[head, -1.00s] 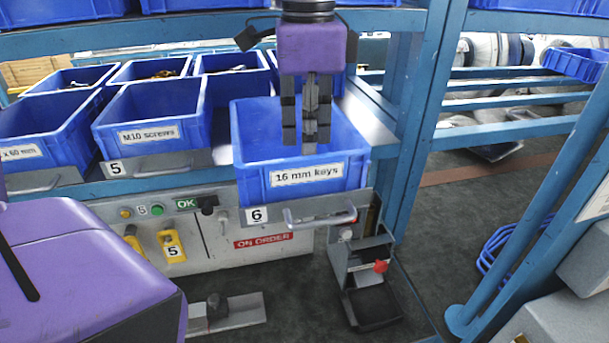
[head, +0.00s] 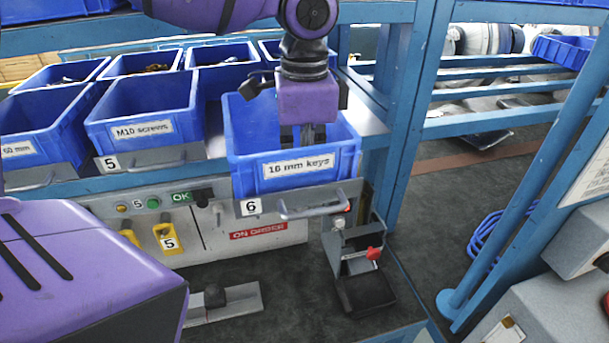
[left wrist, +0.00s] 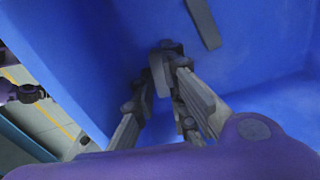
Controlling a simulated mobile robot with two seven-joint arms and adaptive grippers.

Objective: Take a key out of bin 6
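Bin 6 (head: 240,180) is a blue bin labelled "16 mm keys" on the shelf, with a number 6 plate below its front. My left gripper (left wrist: 166,68) reaches down into it. In the head view the bin's front wall hides the fingertips. My right gripper is not identifiable.
The M10 screws bin (head: 140,115), numbered 5, stands left of bin 6. A blue shelf post (head: 405,120) rises close on the right. A handle (head: 312,208) juts out below bin 6. A grey stand with a red knob (head: 372,253) is below.

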